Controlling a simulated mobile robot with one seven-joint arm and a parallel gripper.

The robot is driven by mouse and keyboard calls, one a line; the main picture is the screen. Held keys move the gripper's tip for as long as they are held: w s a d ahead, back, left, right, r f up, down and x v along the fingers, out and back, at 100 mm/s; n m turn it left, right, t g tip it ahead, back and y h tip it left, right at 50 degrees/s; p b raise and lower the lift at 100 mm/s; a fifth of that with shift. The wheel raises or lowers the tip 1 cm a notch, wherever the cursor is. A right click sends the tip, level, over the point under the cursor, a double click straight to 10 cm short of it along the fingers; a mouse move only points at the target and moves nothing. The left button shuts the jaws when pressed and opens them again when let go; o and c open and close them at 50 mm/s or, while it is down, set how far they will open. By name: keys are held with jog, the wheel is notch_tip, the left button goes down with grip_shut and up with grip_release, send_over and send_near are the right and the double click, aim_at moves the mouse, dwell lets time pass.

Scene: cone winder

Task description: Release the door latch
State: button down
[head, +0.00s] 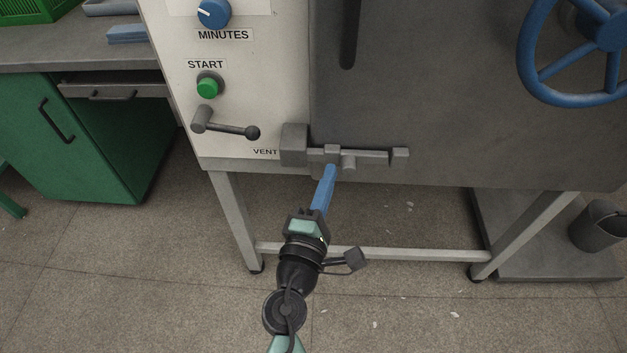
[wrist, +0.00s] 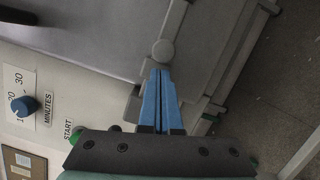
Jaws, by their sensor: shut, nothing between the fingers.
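The door latch (head: 375,155) is a grey bar along the lower left edge of the dark grey door (head: 440,90). Its left end sits in a grey block (head: 294,145) on the pale panel, and a short round knob (head: 348,162) sticks out of the bar. My gripper (head: 331,169) is shut and empty, with its blue fingertips at the latch just left of the knob. In the wrist view my gripper (wrist: 160,73) points at the round knob end (wrist: 163,52), with the tips very close to it. I cannot tell whether they touch.
A vent lever (head: 228,126), a green start button (head: 208,87) and a minutes dial (head: 213,12) are on the panel left of the latch. A blue handwheel (head: 580,50) is on the door at upper right. Below are a frame crossbar (head: 400,255) and open floor.

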aim_at(367, 163)
jog(key=shift+d, duration=0.1)
jog(key=d, duration=0.5)
jog(key=shift+d, duration=0.35)
jog(key=shift+a, duration=0.1)
